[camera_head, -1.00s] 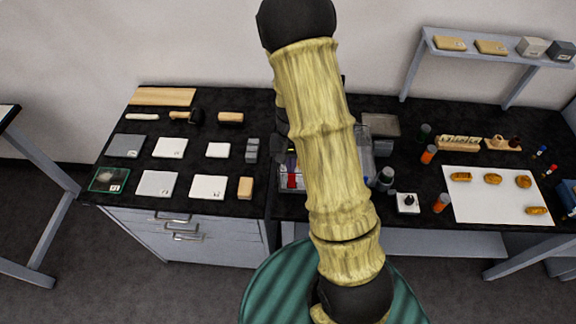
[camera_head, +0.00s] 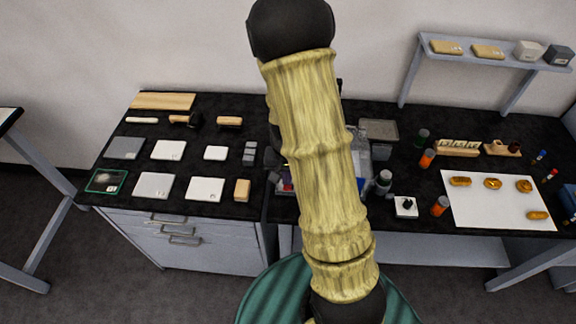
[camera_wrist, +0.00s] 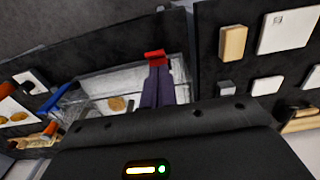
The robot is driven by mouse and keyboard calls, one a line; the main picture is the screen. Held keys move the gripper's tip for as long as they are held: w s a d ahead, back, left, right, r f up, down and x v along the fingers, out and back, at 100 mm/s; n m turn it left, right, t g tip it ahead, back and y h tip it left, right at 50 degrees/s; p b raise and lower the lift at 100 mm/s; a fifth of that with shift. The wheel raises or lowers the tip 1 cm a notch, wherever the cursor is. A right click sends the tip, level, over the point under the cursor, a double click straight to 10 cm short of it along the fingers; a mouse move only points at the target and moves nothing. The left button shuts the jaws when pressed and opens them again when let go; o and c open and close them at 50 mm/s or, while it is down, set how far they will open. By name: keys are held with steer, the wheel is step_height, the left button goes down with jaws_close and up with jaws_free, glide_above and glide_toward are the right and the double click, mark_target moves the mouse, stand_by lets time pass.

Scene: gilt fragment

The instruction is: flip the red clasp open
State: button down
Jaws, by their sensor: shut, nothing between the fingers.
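The red clasp (camera_wrist: 154,56) is on the edge of a clear box (camera_wrist: 120,80) in the wrist view. My gripper (camera_wrist: 158,72) is shut and empty, its two dark purple fingers side by side. Its tips are right at the clasp; I cannot tell whether they touch it. A blue clasp (camera_wrist: 56,99) sits at another side of the box. A round tan piece (camera_wrist: 117,103) shows inside the box. In the head view my arm hides most of the box (camera_head: 357,150) and my gripper.
Several pale slabs (camera_head: 153,186) and a wooden block (camera_head: 242,190) lie left of the box. To its right stand bottles (camera_head: 383,182), orange-bodied vials (camera_head: 440,205) and a white sheet (camera_head: 495,208) with golden fragments. A shelf (camera_head: 495,55) stands at the back right.

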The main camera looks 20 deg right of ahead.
steer(key=shift+w, duration=0.15)
steer(key=shift+w+d+f, duration=0.2)
steer(key=shift+w+d, duration=0.15)
steer(key=shift+w, duration=0.25)
steer(key=w+r, duration=0.1)
steer(key=w+d+r+p, duration=0.1)
steer(key=w+p, duration=0.1)
steer(key=shift+d+r, duration=0.25)
steer(key=shift+r, duration=0.5)
steer(key=s+a+r+b, duration=0.1)
steer(key=s+r, duration=0.2)
steer(key=r, duration=0.5)
steer(key=shift+s+a, duration=0.15)
steer(key=shift+a, duration=0.2)
